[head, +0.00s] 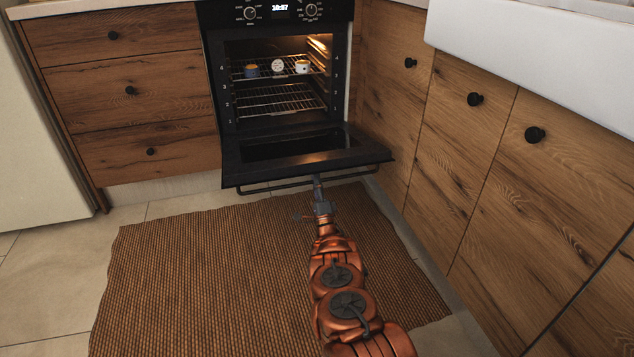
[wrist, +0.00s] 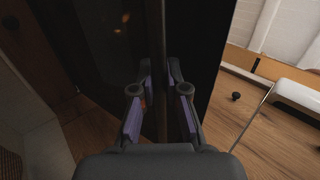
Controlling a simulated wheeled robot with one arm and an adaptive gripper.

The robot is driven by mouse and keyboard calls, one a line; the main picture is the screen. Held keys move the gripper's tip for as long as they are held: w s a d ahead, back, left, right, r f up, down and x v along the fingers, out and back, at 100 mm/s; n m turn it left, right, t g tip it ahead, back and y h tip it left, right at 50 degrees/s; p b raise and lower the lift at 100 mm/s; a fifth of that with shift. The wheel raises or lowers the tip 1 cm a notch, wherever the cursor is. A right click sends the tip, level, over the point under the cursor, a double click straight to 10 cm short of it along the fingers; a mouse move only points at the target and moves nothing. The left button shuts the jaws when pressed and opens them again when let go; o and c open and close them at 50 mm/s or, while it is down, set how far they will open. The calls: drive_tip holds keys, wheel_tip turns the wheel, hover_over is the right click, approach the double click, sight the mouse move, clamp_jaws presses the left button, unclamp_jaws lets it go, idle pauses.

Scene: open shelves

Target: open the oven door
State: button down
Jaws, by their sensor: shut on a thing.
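The black oven (head: 279,55) stands between wooden cabinets, its inside lit. Its door (head: 235,166) is swung far down, close to level, with the bar handle (head: 270,186) along its front edge. My gripper (head: 318,183) is at that edge, right of the handle's middle. The exact contact with the handle is hard to see in the dark.
Several small cups (head: 302,66) stand on the upper oven rack; a lower rack (head: 280,100) looks empty. Wooden drawers (head: 125,90) are at left and cabinets (head: 475,150) with black knobs at right. A brown woven rug (head: 210,270) covers the floor before the oven.

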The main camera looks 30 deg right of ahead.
drive_tip(key=shift+a, duration=0.1)
drive_tip(key=c, duration=1.2)
unclamp_jaws()
drive_tip(key=shift+v, duration=3.75)
drive_tip(key=shift+f, duration=0.1)
